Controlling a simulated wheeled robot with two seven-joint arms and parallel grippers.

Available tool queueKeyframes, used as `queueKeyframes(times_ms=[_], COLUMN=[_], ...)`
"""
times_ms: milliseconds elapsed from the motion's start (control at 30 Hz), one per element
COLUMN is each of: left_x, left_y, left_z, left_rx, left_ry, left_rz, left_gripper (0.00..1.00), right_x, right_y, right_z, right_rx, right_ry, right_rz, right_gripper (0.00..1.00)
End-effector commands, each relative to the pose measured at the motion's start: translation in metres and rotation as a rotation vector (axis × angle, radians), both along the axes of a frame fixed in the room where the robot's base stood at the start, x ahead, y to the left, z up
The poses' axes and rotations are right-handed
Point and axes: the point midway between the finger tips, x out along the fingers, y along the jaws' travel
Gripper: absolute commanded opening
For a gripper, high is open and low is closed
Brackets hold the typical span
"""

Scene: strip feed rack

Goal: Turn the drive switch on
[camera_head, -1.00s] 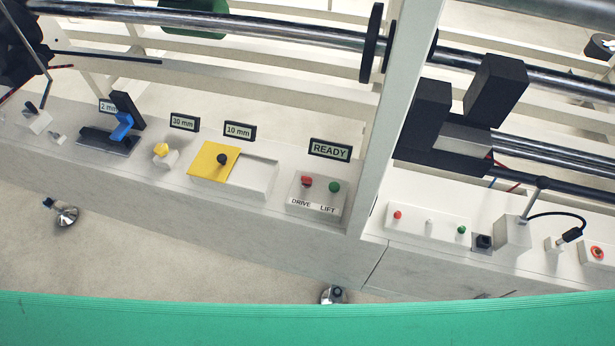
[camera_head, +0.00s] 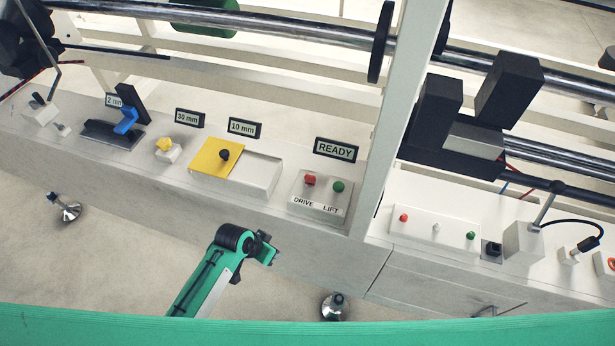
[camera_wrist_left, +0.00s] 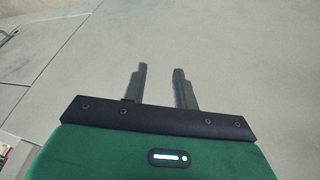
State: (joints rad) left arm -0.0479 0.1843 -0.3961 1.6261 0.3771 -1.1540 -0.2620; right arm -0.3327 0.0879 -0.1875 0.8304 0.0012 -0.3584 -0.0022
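The drive switch (camera_head: 310,181) is a red knob on a small light box above the label DRIVE, in the head view right of centre. A green knob (camera_head: 338,187) above the label LIFT stands beside it. The display (camera_head: 335,150) behind them reads READY. My left arm comes in from below in the head view, with its end (camera_head: 266,249) in front of the rack, below and left of the switch box and apart from it. In the left wrist view the two fingers of my left gripper (camera_wrist_left: 159,88) stand apart with nothing between them. My right gripper is not in view.
Left along the rack ledge are a yellow slide plate (camera_head: 213,162), a yellow knob (camera_head: 164,144) and a blue lever (camera_head: 126,120). A white upright post (camera_head: 385,130) stands right of the switch box.

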Motion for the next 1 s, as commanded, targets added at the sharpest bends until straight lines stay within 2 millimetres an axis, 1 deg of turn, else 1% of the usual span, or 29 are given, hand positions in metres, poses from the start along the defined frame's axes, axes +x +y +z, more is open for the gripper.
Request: queueKeyframes(times_ms=[33,100,167,233,300,400,567,667,800,1000], left_x=[0.006,0.009,0.009,0.009,0.009,0.013,0.029,0.044,0.069,0.107], left_y=[-0.010,-0.023,-0.033,-0.046,-0.057,-0.069,-0.084,-0.090,-0.095,-0.090], left_z=[0.024,0.057,0.084,0.116,0.141,0.163,0.185,0.197,0.215,0.247], left_rx=[-0.014,-0.029,-0.040,-0.051,-0.055,-0.058,-0.054,-0.044,-0.026,0.007], left_ry=[-0.022,-0.040,-0.057,-0.081,-0.098,-0.115,-0.134,-0.143,-0.148,-0.143], left_rz=[-0.046,-0.116,-0.179,-0.270,-0.366,-0.478,-0.639,-0.744,-0.888,-1.062], left_gripper=[0.29,0.29,0.29,0.29,0.29,0.29,0.29,0.29,0.29,0.29], right_x=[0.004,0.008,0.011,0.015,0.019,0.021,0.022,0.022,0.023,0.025], right_y=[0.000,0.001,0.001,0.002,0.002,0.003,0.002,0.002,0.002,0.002], right_z=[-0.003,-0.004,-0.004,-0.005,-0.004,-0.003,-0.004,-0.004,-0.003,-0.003], right_rx=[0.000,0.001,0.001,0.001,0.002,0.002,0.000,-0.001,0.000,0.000], right_ry=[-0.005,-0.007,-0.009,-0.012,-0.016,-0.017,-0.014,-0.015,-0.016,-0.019], right_rz=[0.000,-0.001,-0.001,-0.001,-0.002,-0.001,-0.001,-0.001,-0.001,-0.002], right_gripper=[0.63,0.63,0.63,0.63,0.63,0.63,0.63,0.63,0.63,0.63])
